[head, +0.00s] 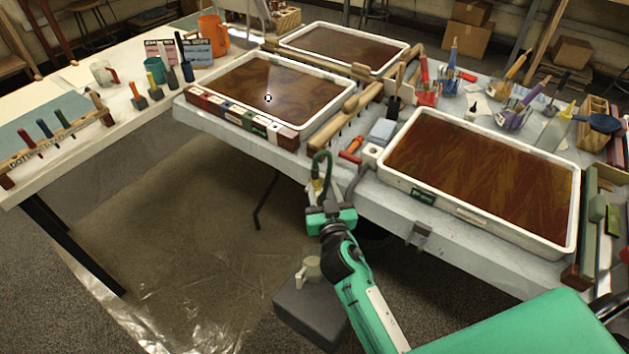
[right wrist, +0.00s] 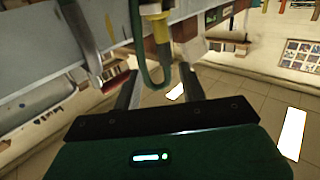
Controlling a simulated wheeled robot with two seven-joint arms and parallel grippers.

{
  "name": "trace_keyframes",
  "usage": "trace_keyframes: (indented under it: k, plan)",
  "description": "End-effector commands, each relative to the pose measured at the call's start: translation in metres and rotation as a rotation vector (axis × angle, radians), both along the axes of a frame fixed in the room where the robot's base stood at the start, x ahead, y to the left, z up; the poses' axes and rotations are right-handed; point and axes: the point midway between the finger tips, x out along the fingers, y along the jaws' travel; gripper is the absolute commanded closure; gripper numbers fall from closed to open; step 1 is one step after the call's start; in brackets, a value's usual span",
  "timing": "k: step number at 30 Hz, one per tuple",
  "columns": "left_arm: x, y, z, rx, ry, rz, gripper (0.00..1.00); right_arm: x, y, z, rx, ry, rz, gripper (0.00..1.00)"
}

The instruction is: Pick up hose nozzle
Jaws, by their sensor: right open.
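The hose nozzle (head: 317,187) hangs at the front edge of the table, with its green hose (head: 321,156) looping above it. In the right wrist view the nozzle (right wrist: 158,28) shows a yellow collar and a grey lower part, with the hose (right wrist: 136,45) curving beside it. My right gripper (head: 328,203) is just below and beside the nozzle in the head view. In the right wrist view this gripper (right wrist: 158,78) is open, and the nozzle's lower end lines up with the gap between its fingers. I cannot tell whether they touch. My left gripper is out of view.
The grey table (head: 455,237) holds a large white-rimmed tray (head: 395,184) close to the right of my gripper. An orange-handled tool (head: 352,150) and a white block (head: 371,153) lie near the hose. A clamp (head: 418,235) sits on the table edge. Open floor lies left.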

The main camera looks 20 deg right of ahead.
Motion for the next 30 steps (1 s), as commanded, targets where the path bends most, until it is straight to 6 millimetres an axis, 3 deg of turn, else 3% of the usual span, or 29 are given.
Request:
trace_keyframes:
  k: [3,11,21,30]
  plan:
    - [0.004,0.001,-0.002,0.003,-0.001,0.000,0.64,0.015,-0.001,0.001,0.000,0.000,0.001,0.58]
    - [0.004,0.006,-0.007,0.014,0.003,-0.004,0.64,0.030,-0.002,0.000,0.000,0.000,0.001,0.58]
    - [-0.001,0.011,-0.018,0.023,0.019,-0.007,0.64,0.072,-0.001,-0.001,0.000,0.000,0.000,0.58]
    - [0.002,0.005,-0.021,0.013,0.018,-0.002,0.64,0.076,-0.001,-0.002,0.001,0.001,0.000,0.58]
